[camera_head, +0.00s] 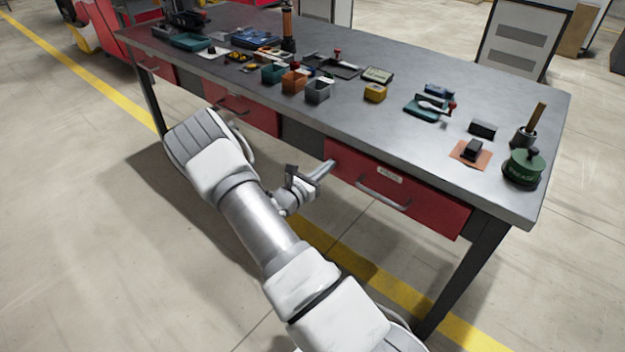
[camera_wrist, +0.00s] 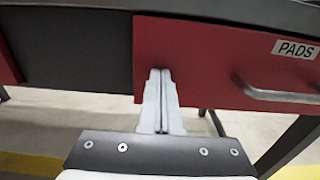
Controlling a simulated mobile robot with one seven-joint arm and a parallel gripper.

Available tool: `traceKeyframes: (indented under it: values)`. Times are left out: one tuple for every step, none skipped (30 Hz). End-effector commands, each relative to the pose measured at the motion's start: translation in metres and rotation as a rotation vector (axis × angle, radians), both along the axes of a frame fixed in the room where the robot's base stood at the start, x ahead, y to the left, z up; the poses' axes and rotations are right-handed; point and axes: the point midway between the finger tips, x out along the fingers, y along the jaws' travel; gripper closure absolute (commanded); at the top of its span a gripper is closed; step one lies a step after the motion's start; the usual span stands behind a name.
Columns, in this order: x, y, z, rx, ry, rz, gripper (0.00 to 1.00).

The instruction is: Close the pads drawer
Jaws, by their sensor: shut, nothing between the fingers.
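The pads drawer (camera_head: 420,205) is the red drawer at the right end of the workbench, with a silver bar handle (camera_head: 383,195). Its front (camera_wrist: 200,60) fills the upper right of the wrist view, where its label (camera_wrist: 296,48) reads PADS. The front sits close under the bench top; I cannot tell whether it stands out slightly. My gripper (camera_head: 327,167) is shut and empty. Its fingertips (camera_wrist: 160,73) are at the left end of the drawer front, left of the handle. I cannot tell whether they touch it.
The workbench top (camera_head: 330,125) carries small bins, tools and a green tin (camera_head: 523,167). A dark panel (camera_wrist: 75,50) lies left of the drawer, then another red drawer (camera_head: 245,110). A bench leg (camera_head: 465,270) stands at the right. The floor in front is clear.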

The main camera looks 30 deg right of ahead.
Motion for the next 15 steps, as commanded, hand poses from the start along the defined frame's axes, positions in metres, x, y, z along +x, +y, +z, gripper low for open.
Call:
traceKeyframes:
  values:
    - [0.002,-0.007,-0.001,-0.001,0.000,-0.001,1.00]
    - [0.003,-0.011,-0.001,-0.001,0.000,-0.002,1.00]
    - [0.005,-0.015,-0.001,0.000,0.000,-0.002,1.00]
    - [0.006,-0.018,-0.001,0.000,0.000,-0.001,1.00]
    - [0.007,-0.020,-0.001,0.000,-0.001,-0.001,1.00]
    - [0.008,-0.023,0.000,-0.001,0.000,-0.001,1.00]
    - [0.009,-0.024,0.000,-0.001,0.000,0.000,1.00]
    - [0.009,-0.026,0.000,-0.001,0.000,0.000,1.00]
    - [0.010,-0.027,0.000,-0.001,0.000,0.000,1.00]
    - [0.010,-0.028,0.000,-0.001,0.000,0.000,1.00]
    - [0.011,-0.029,0.000,-0.001,0.000,0.000,1.00]
    - [0.011,-0.030,0.000,-0.001,0.000,0.000,1.00]
    - [0.011,-0.030,0.001,-0.001,0.000,0.000,1.00]
    - [0.011,-0.031,0.001,-0.001,0.000,0.000,1.00]
    - [0.011,-0.031,0.001,-0.001,0.000,0.000,1.00]
